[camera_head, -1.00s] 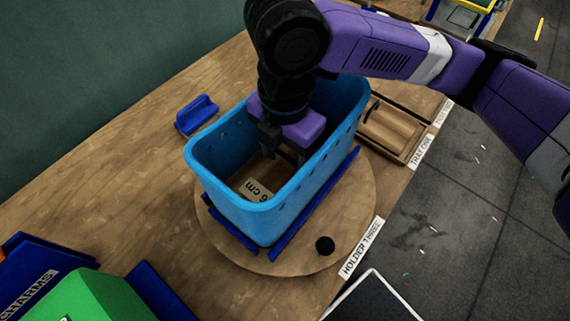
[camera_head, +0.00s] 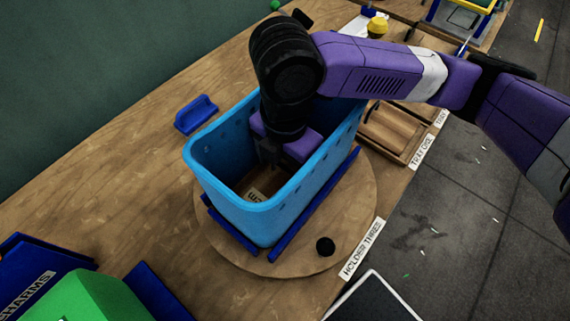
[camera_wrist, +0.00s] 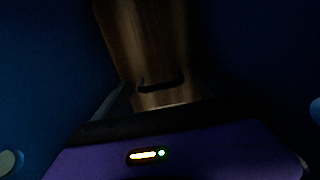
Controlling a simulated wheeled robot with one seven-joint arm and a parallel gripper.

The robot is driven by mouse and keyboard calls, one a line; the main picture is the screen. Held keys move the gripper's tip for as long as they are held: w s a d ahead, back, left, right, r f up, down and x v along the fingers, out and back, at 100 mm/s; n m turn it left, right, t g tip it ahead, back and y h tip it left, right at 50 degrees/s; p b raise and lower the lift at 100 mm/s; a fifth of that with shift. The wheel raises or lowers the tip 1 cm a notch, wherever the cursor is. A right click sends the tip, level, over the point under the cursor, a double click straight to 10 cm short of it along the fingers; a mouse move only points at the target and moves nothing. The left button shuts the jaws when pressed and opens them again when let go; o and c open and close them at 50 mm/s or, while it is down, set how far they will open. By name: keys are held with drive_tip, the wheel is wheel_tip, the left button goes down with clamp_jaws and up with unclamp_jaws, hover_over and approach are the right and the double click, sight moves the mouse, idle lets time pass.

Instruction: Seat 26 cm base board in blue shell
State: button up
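The blue shell (camera_head: 231,205) is a tall open tub on a round wooden turntable. The wooden base board (camera_head: 240,184) is down inside it, with a partly visible pale label (camera_head: 257,195); the shell's near wall hides part of it. The board also fills the upper middle of the wrist view (camera_wrist: 148,40), with a dark slot-like mark. My gripper (camera_head: 281,160) points down inside the shell. Its fingers stand apart on either side of part of the board and seem shut on it, though the contact is dark. Whether the board touches the shell's floor is hidden.
Blue rails (camera_head: 316,205) flank the shell on the turntable (camera_head: 350,205). A blue bracket (camera_head: 196,115) stands behind left. A wooden tray (camera_head: 392,133) lies right. Green and blue bins (camera_head: 85,298) fill the lower left.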

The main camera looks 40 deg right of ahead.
sight(285, 166)
wheel_tip(285, 166, up, 12)
drive_tip(key=p, duration=0.1)
drive_tip(key=shift+r, duration=0.15)
idle(0.5)
idle(0.4)
